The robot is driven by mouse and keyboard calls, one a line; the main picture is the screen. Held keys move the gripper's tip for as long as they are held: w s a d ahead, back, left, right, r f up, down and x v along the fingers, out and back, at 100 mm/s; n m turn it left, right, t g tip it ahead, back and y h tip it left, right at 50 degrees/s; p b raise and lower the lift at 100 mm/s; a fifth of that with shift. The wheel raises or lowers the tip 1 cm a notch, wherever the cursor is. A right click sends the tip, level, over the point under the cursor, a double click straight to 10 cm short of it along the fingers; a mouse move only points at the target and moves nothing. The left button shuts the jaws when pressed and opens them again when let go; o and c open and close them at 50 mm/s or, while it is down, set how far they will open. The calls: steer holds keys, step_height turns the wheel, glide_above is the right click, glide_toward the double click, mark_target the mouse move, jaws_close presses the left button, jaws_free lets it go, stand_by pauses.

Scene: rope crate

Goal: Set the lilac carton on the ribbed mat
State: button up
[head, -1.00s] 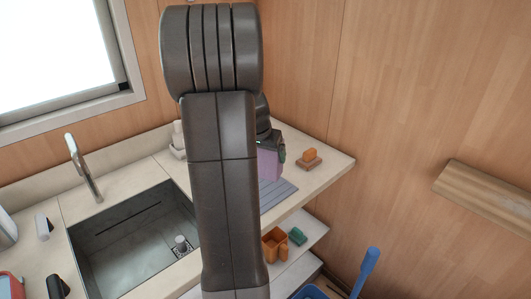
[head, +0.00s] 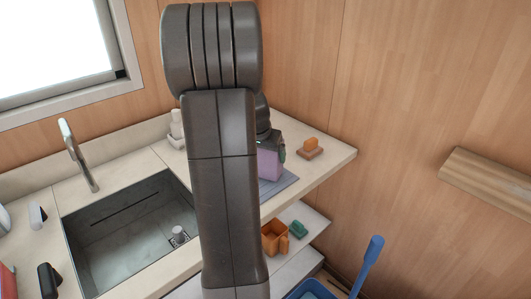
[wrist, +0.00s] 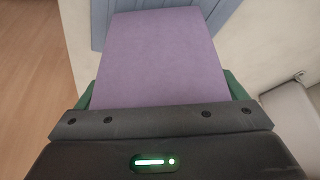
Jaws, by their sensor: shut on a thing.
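The lilac carton (head: 270,163) is a plain purple box at my gripper, right of my arm in the head view. In the wrist view the lilac carton (wrist: 160,58) fills the middle, with green finger parts on both sides of it. My gripper (wrist: 160,98) is shut on it. The ribbed mat (head: 284,184) is blue-grey and lies on the counter beneath and beside the carton; it also shows at the top of the wrist view (wrist: 232,28). I cannot tell whether the carton touches the mat. My arm hides part of the mat in the head view.
An orange sponge on a brown holder (head: 310,148) sits on the counter right of the mat. The sink (head: 130,230) lies to the left. A lower shelf holds an orange container (head: 274,238) and a green item (head: 299,229). The counter's front edge (head: 315,178) is close to the mat.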

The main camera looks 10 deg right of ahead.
steer(key=shift+f+b, duration=0.35)
steer(key=shift+f, duration=0.1)
steer(key=o, duration=0.9)
steer(key=shift+c, duration=0.2)
steer(key=v, duration=1.4)
